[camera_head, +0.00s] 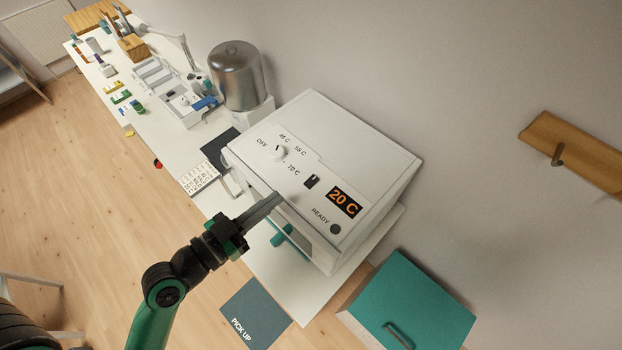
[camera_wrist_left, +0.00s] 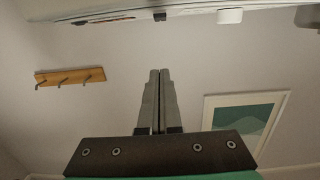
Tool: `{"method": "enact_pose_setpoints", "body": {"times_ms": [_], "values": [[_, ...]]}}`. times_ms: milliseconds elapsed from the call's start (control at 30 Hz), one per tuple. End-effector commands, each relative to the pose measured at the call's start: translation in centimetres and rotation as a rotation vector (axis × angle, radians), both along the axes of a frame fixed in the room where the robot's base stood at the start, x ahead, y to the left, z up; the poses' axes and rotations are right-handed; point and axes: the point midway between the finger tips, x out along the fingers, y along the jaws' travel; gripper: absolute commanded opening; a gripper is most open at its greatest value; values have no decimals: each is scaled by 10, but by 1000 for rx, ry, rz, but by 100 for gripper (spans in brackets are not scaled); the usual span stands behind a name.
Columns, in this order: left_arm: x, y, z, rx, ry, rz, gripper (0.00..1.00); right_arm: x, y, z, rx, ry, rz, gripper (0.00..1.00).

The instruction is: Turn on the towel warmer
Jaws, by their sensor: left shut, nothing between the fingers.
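The towel warmer (camera_head: 395,165) is a white box on the counter. Its sloped panel carries a white knob (camera_head: 279,153) with marks OFF, 40 C, 55 C and 70 C; I cannot tell its exact setting. A small black switch (camera_head: 312,181), a display (camera_head: 344,203) reading 20 C in orange and a dark READY lamp (camera_head: 335,229) are also there. In the left wrist view, the knob (camera_wrist_left: 229,16) and switch (camera_wrist_left: 160,16) show at the top. My left gripper (camera_head: 280,197) is shut and empty, near the panel's front edge below the switch; contact is unclear. My right gripper is not in view.
A metal canister (camera_head: 239,75) stands behind the warmer on the long white counter (camera_head: 150,115), with trays and small items beyond. A dark PICK UP mat (camera_head: 253,312) lies in front. A teal-topped box (camera_head: 415,305) stands at right. A wooden hook rail (camera_head: 580,155) is on the wall.

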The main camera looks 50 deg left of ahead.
Motion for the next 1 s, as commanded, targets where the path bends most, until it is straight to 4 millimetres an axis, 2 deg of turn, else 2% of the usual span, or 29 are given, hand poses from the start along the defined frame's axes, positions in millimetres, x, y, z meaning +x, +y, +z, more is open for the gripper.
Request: {"method": "enact_pose_setpoints", "body": {"times_ms": [33, 333, 467, 567, 733, 800, 967, 1000], "values": [[-2, 3, -5, -2, 5, 11, 0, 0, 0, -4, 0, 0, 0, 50], [0, 4, -3, 0, 1, 13, 0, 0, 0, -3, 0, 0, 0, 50], [6, 4, -5, 4, -1, 8, 0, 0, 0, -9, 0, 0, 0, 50], [18, 4, -8, 6, -3, 7, 0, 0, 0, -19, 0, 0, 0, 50], [49, 7, -11, 4, -7, 9, 0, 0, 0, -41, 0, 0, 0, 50], [65, 8, -6, 2, -1, 11, 0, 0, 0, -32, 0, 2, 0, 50], [99, 11, -9, 1, -1, 11, 0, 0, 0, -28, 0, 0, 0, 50], [102, 11, -18, 0, 4, 12, 0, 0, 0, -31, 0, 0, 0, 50]]}}
